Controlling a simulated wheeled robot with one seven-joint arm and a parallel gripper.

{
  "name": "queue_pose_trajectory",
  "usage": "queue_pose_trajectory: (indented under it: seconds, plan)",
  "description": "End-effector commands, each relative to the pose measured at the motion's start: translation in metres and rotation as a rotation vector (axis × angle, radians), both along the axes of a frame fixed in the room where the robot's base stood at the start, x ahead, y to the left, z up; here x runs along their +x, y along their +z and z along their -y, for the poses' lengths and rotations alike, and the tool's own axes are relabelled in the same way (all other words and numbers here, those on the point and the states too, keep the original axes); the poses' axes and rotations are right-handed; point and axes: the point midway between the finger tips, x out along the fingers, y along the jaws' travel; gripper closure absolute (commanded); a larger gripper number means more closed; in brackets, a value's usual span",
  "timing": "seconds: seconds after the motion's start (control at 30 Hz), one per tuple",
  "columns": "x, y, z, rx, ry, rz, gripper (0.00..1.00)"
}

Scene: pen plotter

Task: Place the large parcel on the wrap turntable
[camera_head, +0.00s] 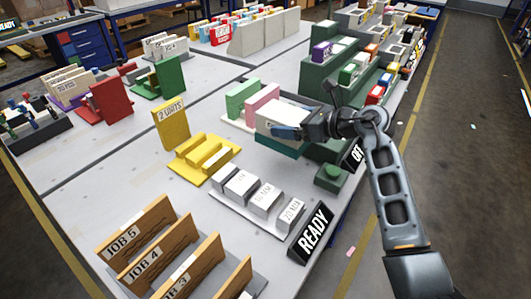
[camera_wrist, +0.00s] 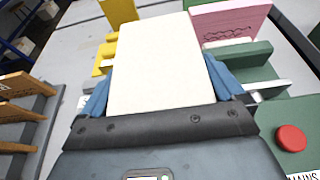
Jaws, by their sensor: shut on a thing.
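My gripper (camera_head: 284,127) is shut on a white block (camera_head: 276,114), with its blue fingers on either side. In the wrist view the white block (camera_wrist: 163,62) fills the space between the fingers (camera_wrist: 160,82). The block is above the middle of the grey table, over or close to a dark teal block (camera_head: 277,146); I cannot tell whether they touch. Nothing in view is clearly a large parcel or a wrap turntable. The block's underside is hidden.
A pink panel (camera_head: 262,99) and a green panel (camera_head: 241,97) stand behind the block. A yellow stand marked "2 UNITS" (camera_head: 172,124) is left. Grey labelled weights (camera_head: 264,199) and a READY sign (camera_head: 312,234) are in front. A red button (camera_wrist: 291,138) is right.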

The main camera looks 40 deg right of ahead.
Motion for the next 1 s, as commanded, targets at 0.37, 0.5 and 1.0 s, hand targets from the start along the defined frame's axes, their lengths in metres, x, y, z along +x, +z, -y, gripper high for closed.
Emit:
queue_pose_trajectory:
  seconds: [0.37,0.5,1.0]
  plan:
    - [-0.008,-0.033,-0.057,-0.001,-0.001,0.002,0.53]
    - [-0.008,-0.041,-0.061,-0.002,0.0,0.002,0.53]
    - [-0.008,-0.076,-0.06,-0.002,-0.001,0.003,0.53]
